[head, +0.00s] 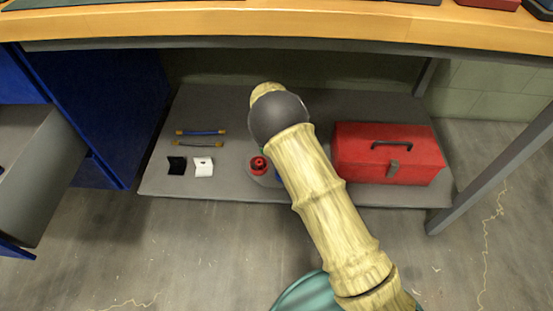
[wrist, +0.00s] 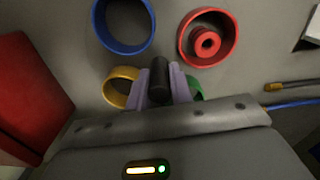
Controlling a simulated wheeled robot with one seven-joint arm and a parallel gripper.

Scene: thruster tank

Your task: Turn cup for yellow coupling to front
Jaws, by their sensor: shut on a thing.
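In the wrist view my gripper (wrist: 160,88) has its pale purple fingers closed on an upright black knob (wrist: 159,75) among four coloured cups. The yellow cup (wrist: 108,92) is left of the fingers and partly hidden by them, on the side away from the robot's front. The blue cup (wrist: 96,28) is at upper left. The red cup (wrist: 183,50) at upper right holds a red ring-shaped coupling (wrist: 206,42). The green cup (wrist: 195,86) is mostly hidden behind the right finger. In the head view my arm covers the gripper and most cups; the red cup (head: 259,171) shows.
A red toolbox (head: 385,165) stands right of the cups on the low grey shelf (head: 220,190). The wooden tabletop (head: 300,22) overhangs; an open drawer (head: 45,180) is left.

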